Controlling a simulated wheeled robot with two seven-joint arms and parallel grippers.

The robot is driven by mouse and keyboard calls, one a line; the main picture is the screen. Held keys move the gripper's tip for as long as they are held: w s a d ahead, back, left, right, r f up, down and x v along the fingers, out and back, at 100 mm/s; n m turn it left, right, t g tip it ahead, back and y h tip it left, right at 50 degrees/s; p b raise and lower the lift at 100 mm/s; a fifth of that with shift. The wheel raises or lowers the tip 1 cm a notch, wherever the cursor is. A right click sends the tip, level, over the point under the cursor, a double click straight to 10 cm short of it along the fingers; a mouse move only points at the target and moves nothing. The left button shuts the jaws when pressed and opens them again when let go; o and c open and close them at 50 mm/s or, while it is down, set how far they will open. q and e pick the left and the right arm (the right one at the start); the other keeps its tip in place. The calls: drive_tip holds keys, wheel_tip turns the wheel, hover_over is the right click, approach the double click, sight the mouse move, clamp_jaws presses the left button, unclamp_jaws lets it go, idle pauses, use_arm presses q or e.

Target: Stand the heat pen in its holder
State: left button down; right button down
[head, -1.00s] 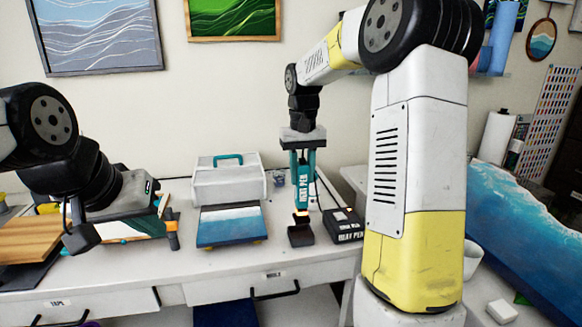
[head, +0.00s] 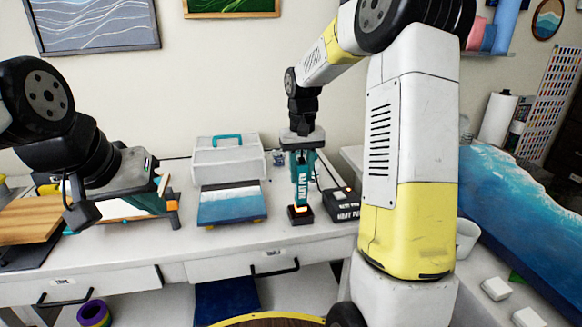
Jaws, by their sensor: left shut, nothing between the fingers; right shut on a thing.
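The heat pen (head: 302,181) is teal with white lettering and stands upright in the head view. My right gripper (head: 302,155) is shut on its upper part from above. The glowing orange tip of the pen is at the small black holder (head: 299,217), at or just in its top; I cannot tell how deep it sits. A black box marked "HEAT PEN" (head: 345,208) stands to the right of the holder. My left gripper (head: 84,214) is shut and empty at the left, low over the table and well apart from the pen.
A blue and white wave panel (head: 231,208) lies left of the holder, before a white box with a teal handle (head: 230,158). A wooden board (head: 28,220) lies at the far left. My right arm hides part of the table's right side.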

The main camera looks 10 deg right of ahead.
sight(302, 158)
drive_tip(key=c, duration=1)
unclamp_jaws()
drive_tip(key=shift+r, duration=0.1)
wheel_tip(302, 158, up, 8)
drive_tip(key=shift+f, duration=0.25)
